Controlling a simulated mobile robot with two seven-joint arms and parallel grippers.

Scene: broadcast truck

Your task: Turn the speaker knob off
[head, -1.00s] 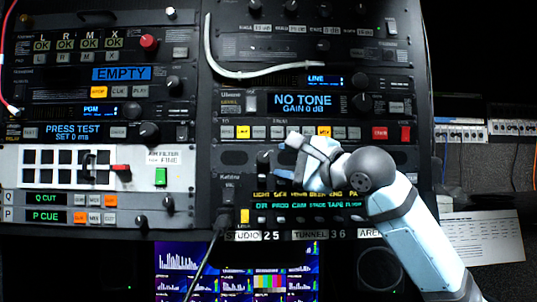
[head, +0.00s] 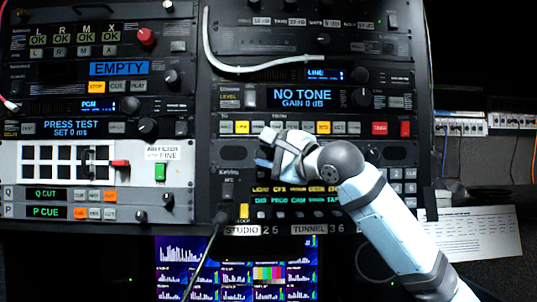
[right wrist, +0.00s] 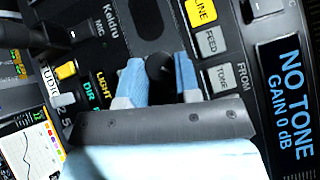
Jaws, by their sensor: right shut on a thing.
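The black speaker knob (right wrist: 159,68) sits on the dark intercom panel (head: 229,167), beside a speaker grille (head: 237,153). In the right wrist view it stands between the two blue fingers of my right gripper (right wrist: 159,76), which is shut on it. In the head view my right gripper (head: 265,148) reaches in from the right and hides the knob. The knob's pointer mark cannot be made out. My left gripper is not in view.
A row of lit buttons (head: 242,127) runs just above the gripper, under the NO TONE display (head: 302,98). A black cable (head: 207,250) plugs in at the panel's lower left. A white cable (head: 250,70) loops above. Monitor screens (head: 185,262) are below.

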